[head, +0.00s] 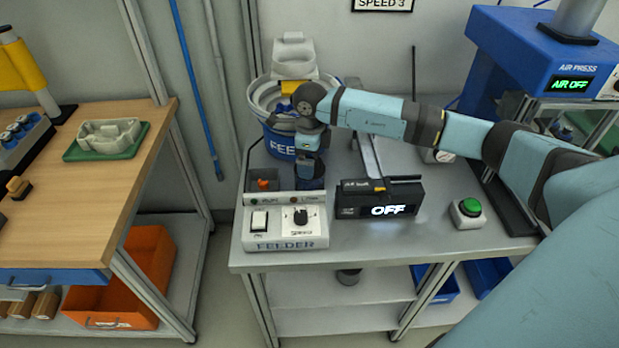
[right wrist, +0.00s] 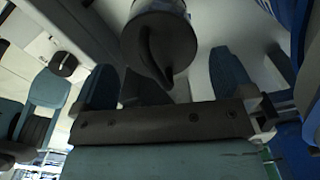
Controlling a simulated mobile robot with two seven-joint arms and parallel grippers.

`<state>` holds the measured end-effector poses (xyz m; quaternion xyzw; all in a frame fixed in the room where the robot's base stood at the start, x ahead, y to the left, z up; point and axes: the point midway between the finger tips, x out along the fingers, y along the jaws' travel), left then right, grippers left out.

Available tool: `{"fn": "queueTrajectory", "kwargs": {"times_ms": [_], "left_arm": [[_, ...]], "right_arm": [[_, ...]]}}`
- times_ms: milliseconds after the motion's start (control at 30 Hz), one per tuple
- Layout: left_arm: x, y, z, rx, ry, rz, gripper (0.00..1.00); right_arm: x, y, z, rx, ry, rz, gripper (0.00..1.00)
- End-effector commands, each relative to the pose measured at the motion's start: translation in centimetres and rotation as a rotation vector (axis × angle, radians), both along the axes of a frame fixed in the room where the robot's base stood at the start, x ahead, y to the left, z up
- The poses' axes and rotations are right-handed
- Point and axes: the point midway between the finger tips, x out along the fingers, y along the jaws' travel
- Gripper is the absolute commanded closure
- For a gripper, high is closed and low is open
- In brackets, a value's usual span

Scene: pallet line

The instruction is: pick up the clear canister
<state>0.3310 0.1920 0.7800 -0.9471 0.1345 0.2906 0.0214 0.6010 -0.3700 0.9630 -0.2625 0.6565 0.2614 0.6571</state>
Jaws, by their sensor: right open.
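In the right wrist view a round object with a dark grey end and a curved dark handle (right wrist: 160,50) is at the top centre; it looks like the canister, though its clear wall barely shows. My right gripper (right wrist: 165,78) is open, with one finger on each side below this object; I cannot tell whether they touch. In the head view my right arm reaches in from the right, and my right gripper (head: 310,172) points down over the feeder table, just behind the control box. The canister is not clearly visible there. My left gripper is not in view.
The feeder control box (head: 286,234), a black box reading OFF (head: 379,199) and a green button (head: 468,212) stand near the gripper. The blue feeder bowl (head: 272,100) is behind it. A wooden bench (head: 60,210) is left, across a gap.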

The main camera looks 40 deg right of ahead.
Motion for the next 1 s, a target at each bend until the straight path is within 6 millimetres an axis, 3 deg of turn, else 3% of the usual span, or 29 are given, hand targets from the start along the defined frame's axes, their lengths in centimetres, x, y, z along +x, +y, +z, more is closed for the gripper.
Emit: {"fn": "queueTrajectory", "kwargs": {"times_ms": [200, 467, 733, 1000], "left_arm": [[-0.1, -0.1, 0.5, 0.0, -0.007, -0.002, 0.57], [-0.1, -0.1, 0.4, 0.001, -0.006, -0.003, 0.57], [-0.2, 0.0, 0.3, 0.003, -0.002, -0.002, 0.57], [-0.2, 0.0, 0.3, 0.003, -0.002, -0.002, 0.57]], "right_arm": [[-0.1, 0.2, -3.3, 0.001, 0.004, -0.001, 0.0], [0.0, 0.2, -3.9, 0.001, 0.001, 0.0, 0.0], [0.0, 0.2, -3.8, 0.001, 0.001, 0.0, 0.58], [0.0, 0.2, -3.6, 0.001, -0.001, 0.0, 0.58]]}}
